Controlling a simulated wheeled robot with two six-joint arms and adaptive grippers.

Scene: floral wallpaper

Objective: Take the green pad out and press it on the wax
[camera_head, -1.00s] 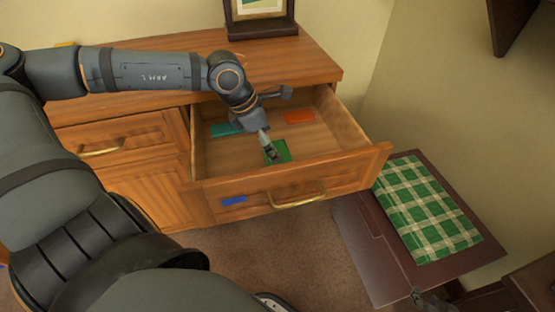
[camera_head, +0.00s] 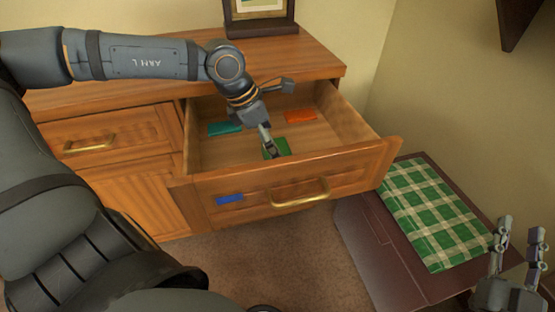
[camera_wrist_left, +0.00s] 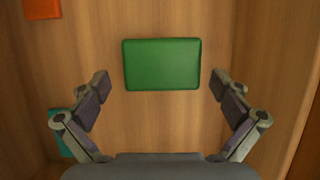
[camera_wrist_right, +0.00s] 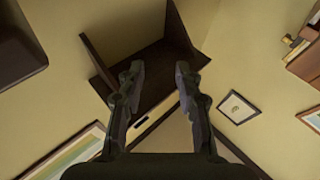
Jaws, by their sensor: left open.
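The green pad (camera_head: 281,146) lies flat in the open drawer (camera_head: 340,115). In the left wrist view the green pad (camera_wrist_left: 161,64) is a rounded rectangle just ahead of the fingertips. My left gripper (camera_head: 270,150) reaches down into the drawer at the pad. Its fingers (camera_wrist_left: 160,88) are open, wide apart on either side, and hold nothing. My right gripper (camera_head: 520,240) is open and empty at the lower right; it also shows in the right wrist view (camera_wrist_right: 158,75). I cannot make out any wax in these frames.
A teal pad (camera_head: 225,129) and an orange pad (camera_head: 300,115) also lie in the drawer. A blue piece (camera_head: 229,199) is on the drawer front, left of the brass handle (camera_head: 300,194). A green checked cloth (camera_head: 432,212) lies on a dark surface (camera_head: 372,262) at right.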

